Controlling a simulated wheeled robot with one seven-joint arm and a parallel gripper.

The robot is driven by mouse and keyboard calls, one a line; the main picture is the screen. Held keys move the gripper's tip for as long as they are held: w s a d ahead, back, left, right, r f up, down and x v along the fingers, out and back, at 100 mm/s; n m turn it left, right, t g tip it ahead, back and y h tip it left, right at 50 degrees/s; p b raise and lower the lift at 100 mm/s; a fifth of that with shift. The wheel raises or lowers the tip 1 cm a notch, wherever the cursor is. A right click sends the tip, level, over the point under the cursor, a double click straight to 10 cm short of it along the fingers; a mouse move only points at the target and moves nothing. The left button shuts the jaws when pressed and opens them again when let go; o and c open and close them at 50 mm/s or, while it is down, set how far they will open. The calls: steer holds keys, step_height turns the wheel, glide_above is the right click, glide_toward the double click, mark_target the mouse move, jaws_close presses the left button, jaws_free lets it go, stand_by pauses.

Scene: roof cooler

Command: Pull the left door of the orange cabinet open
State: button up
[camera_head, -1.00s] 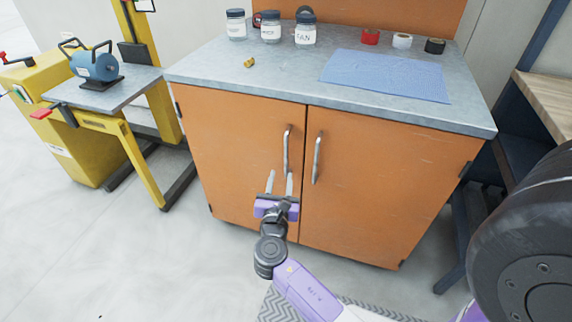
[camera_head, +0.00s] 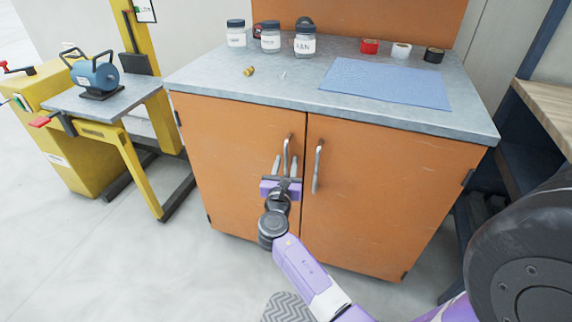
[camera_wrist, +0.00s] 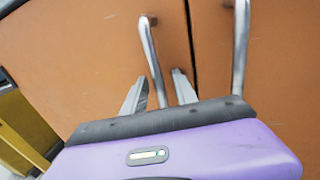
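The orange cabinet has a left door (camera_head: 232,160) and a right door (camera_head: 385,205), both shut. The left door's upright metal handle (camera_head: 286,155) is near the seam; the right door's handle (camera_head: 318,168) is just beside it. My gripper (camera_head: 286,164) is in front of the left handle, its fingers open and pointing at the door. In the wrist view, the left handle (camera_wrist: 150,52) runs down between the two fingertips (camera_wrist: 158,85), with a finger on each side. I cannot tell whether either finger touches it.
The grey countertop (camera_head: 230,88) holds jars, tape rolls and a blue mat (camera_head: 388,84). A yellow machine stand (camera_head: 118,135) is at the left, a wooden-topped bench (camera_head: 545,105) at the right. The floor in front on the left is clear.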

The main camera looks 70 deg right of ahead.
steer(key=shift+c, duration=0.2)
jaws_close()
stand_by(1.1)
